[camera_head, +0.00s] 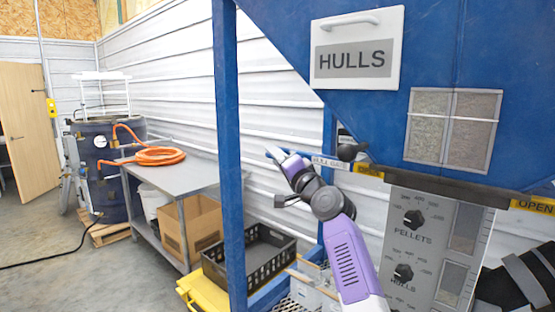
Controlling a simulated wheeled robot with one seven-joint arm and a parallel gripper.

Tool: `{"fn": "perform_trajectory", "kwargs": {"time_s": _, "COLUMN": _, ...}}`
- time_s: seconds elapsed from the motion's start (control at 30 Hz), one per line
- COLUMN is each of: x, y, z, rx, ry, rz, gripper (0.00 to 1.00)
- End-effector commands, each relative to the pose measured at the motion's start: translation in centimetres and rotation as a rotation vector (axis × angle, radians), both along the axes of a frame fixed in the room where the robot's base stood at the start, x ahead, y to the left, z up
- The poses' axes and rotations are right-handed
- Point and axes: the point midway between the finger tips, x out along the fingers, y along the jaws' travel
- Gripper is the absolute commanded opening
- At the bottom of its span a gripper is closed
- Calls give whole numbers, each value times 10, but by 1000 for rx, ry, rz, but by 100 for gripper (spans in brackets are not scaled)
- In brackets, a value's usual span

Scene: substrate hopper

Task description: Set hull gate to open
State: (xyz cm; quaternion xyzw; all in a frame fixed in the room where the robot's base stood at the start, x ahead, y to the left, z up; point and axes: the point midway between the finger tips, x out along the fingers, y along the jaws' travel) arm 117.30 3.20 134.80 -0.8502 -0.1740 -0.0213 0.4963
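The hull gate label (328,163) is a small white plate below the slanted edge of the blue hopper (280,20). A dark lever knob (350,152) sits just to the right of and above it. A yellow OPEN label (368,170) is to the right of the knob. My gripper (280,156) is in front of the white wall, just left of the hull gate label. Its fingers are small and seen at an angle, so I cannot tell whether they are open or touching anything. My purple arm rises from the bottom and hides part of the area below the label.
A control panel (411,252) with a PELLETS dial and a second dial stands right of my arm. Another OPEN label (532,205) is at the far right. A blue post (229,150) stands left of my gripper.

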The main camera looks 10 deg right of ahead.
Motion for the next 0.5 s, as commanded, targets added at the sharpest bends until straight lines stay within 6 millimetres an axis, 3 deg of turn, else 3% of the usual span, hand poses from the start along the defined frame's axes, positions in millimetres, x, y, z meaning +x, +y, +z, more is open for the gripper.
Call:
{"fn": "perform_trajectory", "kwargs": {"time_s": 0.3, "x": -3, "y": -1, "z": -1, "rx": 0, "ry": 0, "rz": 1, "gripper": 36}}
{"fn": "perform_trajectory", "kwargs": {"time_s": 0.5, "x": -20, "y": -6, "z": -6, "rx": 0, "ry": -1, "rz": 1, "gripper": 36}}
